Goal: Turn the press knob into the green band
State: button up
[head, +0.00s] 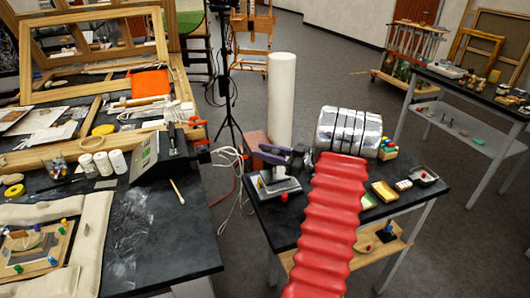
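A small press-like device (274,184) with a pale metal base stands at the left end of the small black table. A red knob (284,197) shows at its front. I cannot make out a pointer or a green band on it. My arm reaches up from the bottom as a red ribbed sleeve and ends in silver segments. Purple and dark jaw-like parts, apparently my gripper (268,154), lie left of the silver end, just above the device and apart from the red knob. Their opening is too small to judge.
A tall white cylinder (282,98) rises behind the device. A yellow block (384,191) and a small dark tray (423,175) lie right of my arm. The large workbench (170,235) at left holds a black slanted box (160,156). Floor shows between the tables.

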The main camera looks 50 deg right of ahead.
aim_at(277, 150)
jog(key=c, duration=0.5)
jog(key=shift+d+m+h, duration=0.1)
jog(key=shift+m+h, duration=0.2)
jog(key=shift+h, duration=0.2)
